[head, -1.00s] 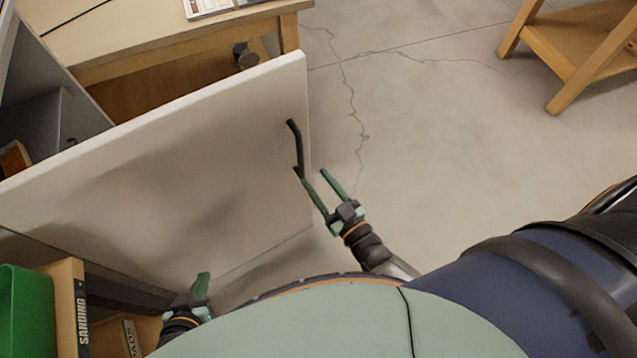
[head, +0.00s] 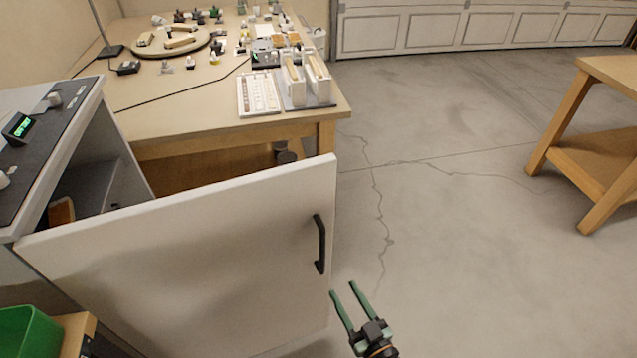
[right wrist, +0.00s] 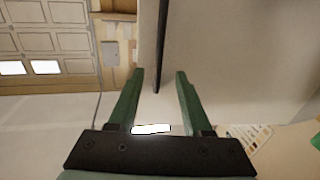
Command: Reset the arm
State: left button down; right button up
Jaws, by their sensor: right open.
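My right gripper (head: 346,290) is open and empty, with two green fingers. It is just below and to the right of the black handle (head: 320,244) on the white cabinet door (head: 190,270). The door stands swung open. In the right wrist view my right gripper (right wrist: 160,80) has its fingers apart, and the dark handle (right wrist: 162,40) runs beyond and between the tips. I see no contact between fingers and handle. My left gripper does not show in the head view now.
A wooden workbench (head: 190,130) with several small items stands behind the door. A wooden stand (head: 590,160) is at the right. A green bin (head: 30,330) is at the lower left. The concrete floor (head: 460,240) between is clear.

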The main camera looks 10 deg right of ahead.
jog(key=shift+s, duration=0.1)
jog(key=s+d+g+h+p, duration=0.1)
jog(key=s+g+p, duration=0.3)
jog(key=s+g, duration=0.4)
jog(key=s+d+r, duration=0.1)
jog(key=s, duration=0.2)
jog(key=shift+s+m+h, duration=0.3)
dwell(1.7)
